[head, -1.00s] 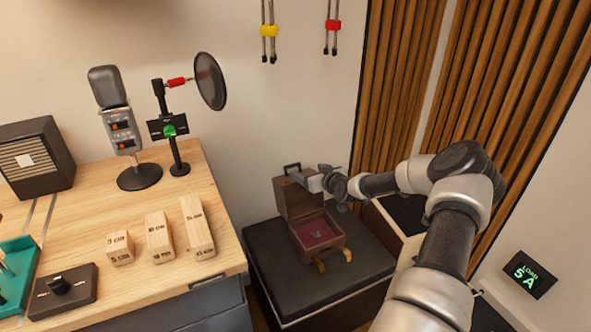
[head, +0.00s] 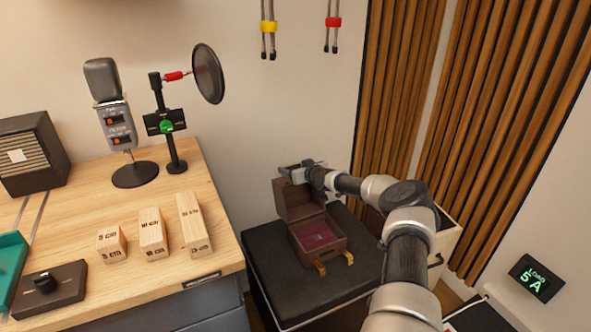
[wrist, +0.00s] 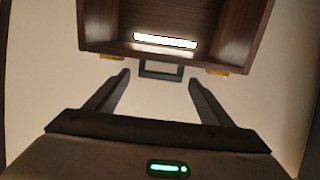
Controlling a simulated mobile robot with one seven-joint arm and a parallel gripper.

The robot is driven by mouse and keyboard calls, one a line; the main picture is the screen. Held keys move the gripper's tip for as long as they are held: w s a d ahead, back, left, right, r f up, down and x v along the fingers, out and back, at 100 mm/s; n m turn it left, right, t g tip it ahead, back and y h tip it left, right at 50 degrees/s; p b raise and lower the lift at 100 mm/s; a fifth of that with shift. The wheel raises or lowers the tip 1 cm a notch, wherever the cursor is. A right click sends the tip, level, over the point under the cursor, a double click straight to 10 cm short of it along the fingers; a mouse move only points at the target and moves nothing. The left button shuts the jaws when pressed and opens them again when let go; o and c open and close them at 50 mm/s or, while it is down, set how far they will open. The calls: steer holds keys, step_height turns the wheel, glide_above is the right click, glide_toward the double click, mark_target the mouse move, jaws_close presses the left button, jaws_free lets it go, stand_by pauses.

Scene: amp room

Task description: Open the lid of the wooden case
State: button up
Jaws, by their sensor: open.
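The wooden case (head: 335,238) stands on a black-topped stand, with its dark red lining and two brass-coloured clasps in front. Its brown lid (head: 297,200) is raised, standing roughly upright at the back. My gripper (head: 290,172) is at the lid's top edge, partly hiding it. In the wrist view my open gripper (wrist: 158,82) has its two fingers spread, with the lid (wrist: 112,20) ahead of them. A dark handle (wrist: 160,75) on the lid's edge lies between the fingertips, with space on both sides. I cannot tell whether the gripper touches the lid.
The black-topped stand (head: 265,255) has bare room around the case. A wooden desk (head: 95,212) at left holds a microphone (head: 118,135), a pop filter and several wooden blocks. Wooden slat panels (head: 490,110) rise at right, near my arm.

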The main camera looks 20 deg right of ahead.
steer(key=c, duration=1.5)
steer(key=shift+s+r, duration=0.15)
steer(key=v, duration=0.2)
steer(key=p+v, duration=0.1)
steer(key=v, duration=0.2)
steer(key=f+p+v, duration=0.1)
steer(key=v, duration=0.1)
steer(key=shift+s, duration=0.4)
steer(key=shift+a, duration=0.1)
steer(key=o, duration=1.5)
steer(key=shift+w+r, duration=0.15)
steer(key=shift+r, duration=0.1)
steer(key=p+v, duration=0.3)
steer(key=v, duration=1.4)
steer(key=shift+p, duration=0.3)
